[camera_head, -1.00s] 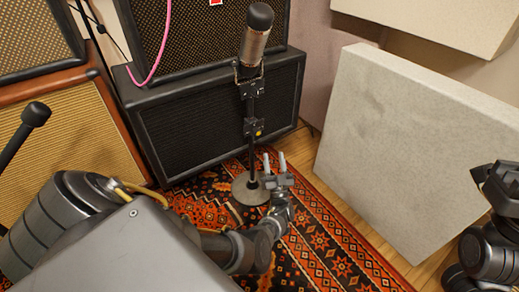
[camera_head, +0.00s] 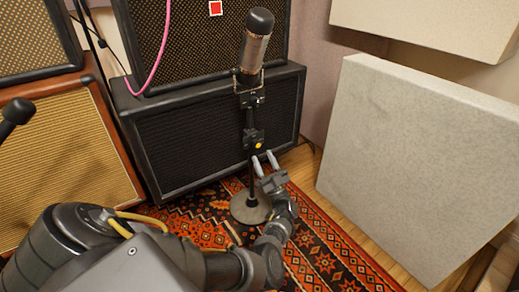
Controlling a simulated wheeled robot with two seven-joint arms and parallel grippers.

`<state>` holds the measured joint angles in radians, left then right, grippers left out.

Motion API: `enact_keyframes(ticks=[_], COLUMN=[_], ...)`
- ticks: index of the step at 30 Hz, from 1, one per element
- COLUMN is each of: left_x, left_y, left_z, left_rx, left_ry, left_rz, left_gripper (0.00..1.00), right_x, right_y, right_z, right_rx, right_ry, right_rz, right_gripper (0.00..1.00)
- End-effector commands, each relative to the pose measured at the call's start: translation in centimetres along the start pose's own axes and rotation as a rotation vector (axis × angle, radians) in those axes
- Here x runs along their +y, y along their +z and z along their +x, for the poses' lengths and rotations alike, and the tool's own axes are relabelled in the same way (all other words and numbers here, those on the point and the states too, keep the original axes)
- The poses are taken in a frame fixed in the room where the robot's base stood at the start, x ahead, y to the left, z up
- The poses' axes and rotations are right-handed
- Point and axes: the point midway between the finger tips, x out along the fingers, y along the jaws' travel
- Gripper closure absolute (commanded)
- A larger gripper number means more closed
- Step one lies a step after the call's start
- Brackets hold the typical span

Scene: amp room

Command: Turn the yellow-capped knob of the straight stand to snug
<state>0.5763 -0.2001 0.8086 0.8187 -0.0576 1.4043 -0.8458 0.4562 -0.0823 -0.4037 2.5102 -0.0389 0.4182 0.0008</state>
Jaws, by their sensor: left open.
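The straight stand (camera_head: 251,181) rises from a round grey base (camera_head: 250,208) on the patterned rug. A microphone (camera_head: 256,45) is clamped at its top. The yellow-capped knob (camera_head: 258,146) sits on a dark clutch partway up the stand, facing me and slightly right. My left gripper (camera_head: 265,163) is open and empty, with its two pale fingers pointing up just below the knob. In the picture the fingertips are close to the knob; I cannot tell whether they touch it. My right gripper is not in view.
Black speaker cabinets (camera_head: 205,135) stand close behind the stand. A large pale acoustic panel (camera_head: 410,165) leans at the right. A tan amp (camera_head: 65,155) and another dark microphone (camera_head: 16,112) are at the left. A pink cable (camera_head: 163,50) hangs at the top.

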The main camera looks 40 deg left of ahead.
Motion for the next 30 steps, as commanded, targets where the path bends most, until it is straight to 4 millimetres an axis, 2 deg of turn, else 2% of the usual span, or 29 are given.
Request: enact_keyframes(ticks=[3, 9, 20, 30], left_x=[-0.1, 0.0, 0.0, 0.0], left_y=[0.0, 0.0, 0.1, 0.0], left_z=[2.0, 3.9, 4.3, 4.3], left_rx=[0.002, 0.002, 0.0, 0.0], left_ry=[-0.002, -0.001, 0.001, 0.0], left_rz=[0.002, 0.0, 0.001, 0.001], left_gripper=[0.55, 0.55, 0.56, 1.0], right_x=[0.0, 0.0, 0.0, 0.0], right_y=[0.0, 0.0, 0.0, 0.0], right_z=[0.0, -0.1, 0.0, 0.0], right_rx=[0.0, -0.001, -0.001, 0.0], right_ry=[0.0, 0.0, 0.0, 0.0], right_rz=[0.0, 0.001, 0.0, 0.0], right_gripper=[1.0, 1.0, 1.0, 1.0])
